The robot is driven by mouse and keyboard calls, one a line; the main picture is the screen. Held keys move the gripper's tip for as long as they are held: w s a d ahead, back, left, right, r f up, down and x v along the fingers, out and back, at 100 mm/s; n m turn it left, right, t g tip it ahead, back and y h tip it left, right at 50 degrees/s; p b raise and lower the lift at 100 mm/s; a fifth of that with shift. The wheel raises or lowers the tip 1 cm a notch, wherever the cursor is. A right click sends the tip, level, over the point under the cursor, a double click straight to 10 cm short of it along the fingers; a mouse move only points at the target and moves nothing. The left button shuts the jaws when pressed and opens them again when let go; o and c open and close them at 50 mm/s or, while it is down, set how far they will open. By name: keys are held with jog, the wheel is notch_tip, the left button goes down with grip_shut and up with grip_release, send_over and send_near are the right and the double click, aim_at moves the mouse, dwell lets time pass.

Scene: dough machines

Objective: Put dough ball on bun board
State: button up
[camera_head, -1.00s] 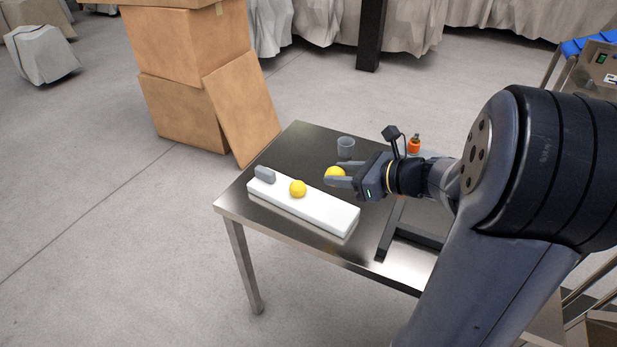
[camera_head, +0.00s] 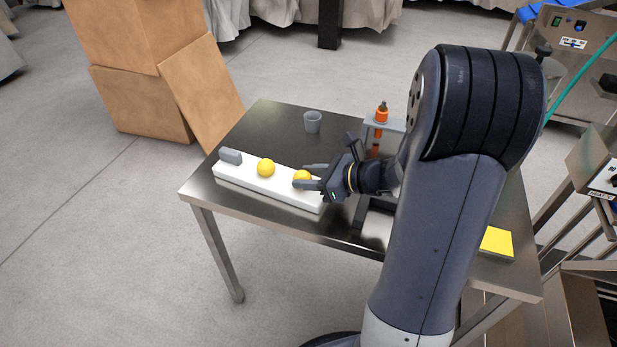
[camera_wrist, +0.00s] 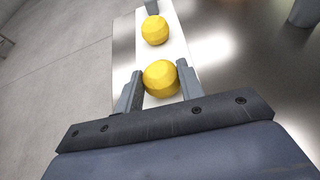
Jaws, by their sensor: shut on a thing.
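The bun board (camera_head: 243,181) is a long white block on the metal table. One yellow dough ball (camera_head: 266,168) sits on it near the middle; it also shows in the wrist view (camera_wrist: 155,30). My gripper (camera_head: 308,177) is over the board's right part, shut on a second yellow dough ball (camera_wrist: 161,78). In the wrist view the held ball lies between the two fingers, over the board's near end. I cannot tell whether the held ball touches the board.
A grey block (camera_head: 231,156) stands at the board's left end. A grey cup (camera_head: 313,122) stands behind the board. An orange-topped bottle (camera_head: 382,112) is on a stand to the right. A yellow pad (camera_head: 497,243) lies at the table's right. Cardboard boxes (camera_head: 140,105) stand behind left.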

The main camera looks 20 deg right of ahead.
jog(key=shift+f, duration=0.15)
jog(key=o, duration=1.2)
jog(key=shift+r, duration=0.3)
jog(key=p+v, duration=0.2)
jog(key=v, duration=1)
jog(key=shift+d+f+p, duration=0.1)
jog(key=shift+f+p, duration=0.05)
jog(key=shift+p, duration=0.15)
